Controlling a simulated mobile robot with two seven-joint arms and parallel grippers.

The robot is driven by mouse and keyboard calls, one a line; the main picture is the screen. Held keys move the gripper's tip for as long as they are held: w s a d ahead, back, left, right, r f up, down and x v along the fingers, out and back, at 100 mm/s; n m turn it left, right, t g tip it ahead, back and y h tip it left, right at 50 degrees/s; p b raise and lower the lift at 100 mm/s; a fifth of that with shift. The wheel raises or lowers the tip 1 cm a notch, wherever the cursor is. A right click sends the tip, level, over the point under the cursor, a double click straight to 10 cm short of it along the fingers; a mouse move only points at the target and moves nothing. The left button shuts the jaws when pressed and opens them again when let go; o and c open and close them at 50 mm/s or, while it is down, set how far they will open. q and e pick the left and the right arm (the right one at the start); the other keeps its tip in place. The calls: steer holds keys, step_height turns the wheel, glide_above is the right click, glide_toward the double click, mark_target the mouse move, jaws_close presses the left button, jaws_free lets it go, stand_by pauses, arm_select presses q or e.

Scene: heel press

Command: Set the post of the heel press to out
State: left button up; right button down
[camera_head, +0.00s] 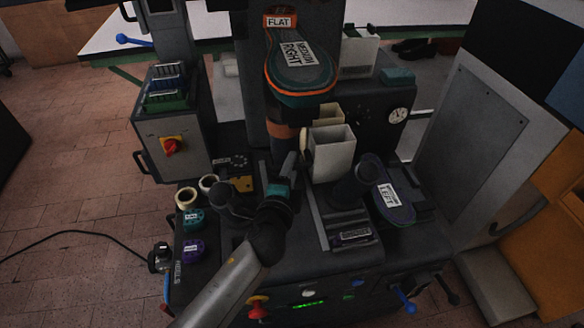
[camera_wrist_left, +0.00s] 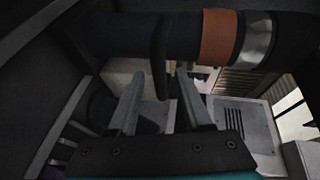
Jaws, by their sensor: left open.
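The heel press (camera_head: 270,215) fills the middle of the head view. A dark upright post with an orange band (camera_head: 283,131) stands under a sole labelled RIGHT (camera_head: 300,68). A second dark post-like part (camera_head: 352,190) sits beside a sole labelled LEFT (camera_head: 391,198). My left gripper (camera_head: 293,160) is just below the orange band. In the left wrist view, the banded post (camera_wrist_left: 135,35) runs across the top. A dark flat lever (camera_wrist_left: 160,58) hangs from it between the tips of my open left gripper (camera_wrist_left: 160,76). Contact cannot be told. My right gripper is not visible.
Pale open bins (camera_head: 332,155) stand just right of my gripper. Tape rolls (camera_head: 187,197) lie on the left ledge. A grey panel (camera_head: 480,130) stands at right.

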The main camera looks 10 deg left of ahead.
arm_select(q)
steer(key=shift+w+f, duration=0.1)
steer(key=shift+w, duration=0.45)
steer(key=shift+c, duration=0.4)
jaws_close()
stand_by(0.7)
